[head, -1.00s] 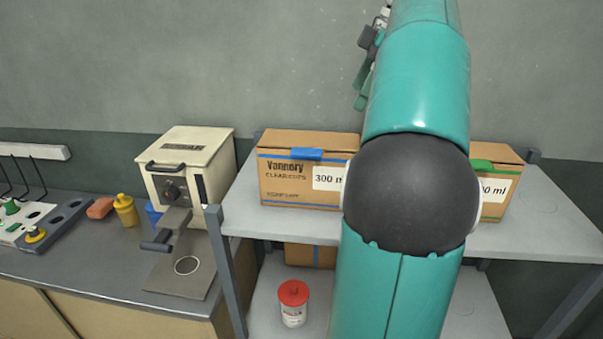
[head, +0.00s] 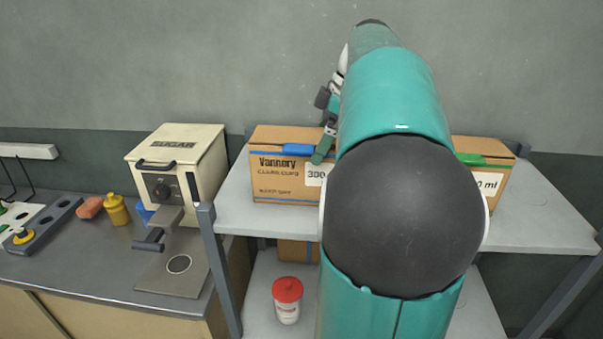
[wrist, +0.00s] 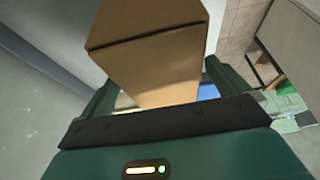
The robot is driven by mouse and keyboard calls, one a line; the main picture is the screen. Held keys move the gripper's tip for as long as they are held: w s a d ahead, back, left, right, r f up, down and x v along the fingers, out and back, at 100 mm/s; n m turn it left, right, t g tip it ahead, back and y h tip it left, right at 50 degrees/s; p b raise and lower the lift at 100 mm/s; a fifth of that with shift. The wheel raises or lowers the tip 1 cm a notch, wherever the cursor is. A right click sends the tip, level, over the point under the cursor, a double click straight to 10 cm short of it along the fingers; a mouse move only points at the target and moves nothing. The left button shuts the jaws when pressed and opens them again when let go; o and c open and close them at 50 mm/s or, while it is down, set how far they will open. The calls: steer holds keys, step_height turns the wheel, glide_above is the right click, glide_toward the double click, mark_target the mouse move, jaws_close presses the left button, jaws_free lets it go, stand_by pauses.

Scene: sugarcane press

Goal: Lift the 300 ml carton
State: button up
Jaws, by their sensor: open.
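The 300 ml carton (head: 284,182) is a brown box with a blue strip on its top front edge and a white label partly reading "300". It stands on the upper shelf, its right part hidden behind my arm. My gripper (head: 323,148) is open, near the carton's top at the right of the blue strip. In the wrist view, the green fingers of my gripper (wrist: 160,78) are spread, with a brown carton (wrist: 150,55) showing between and beyond them. I cannot tell whether they touch it.
A second carton (head: 490,178) with a green strip stands on the upper shelf (head: 540,225), right of my arm. A red-lidded white tub (head: 287,300) and another box (head: 297,251) are below. A cream press (head: 178,165) stands on the left counter.

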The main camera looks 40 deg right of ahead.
steer(key=shift+s, duration=0.15)
steer(key=c, duration=1)
steer(key=shift+r, duration=0.15)
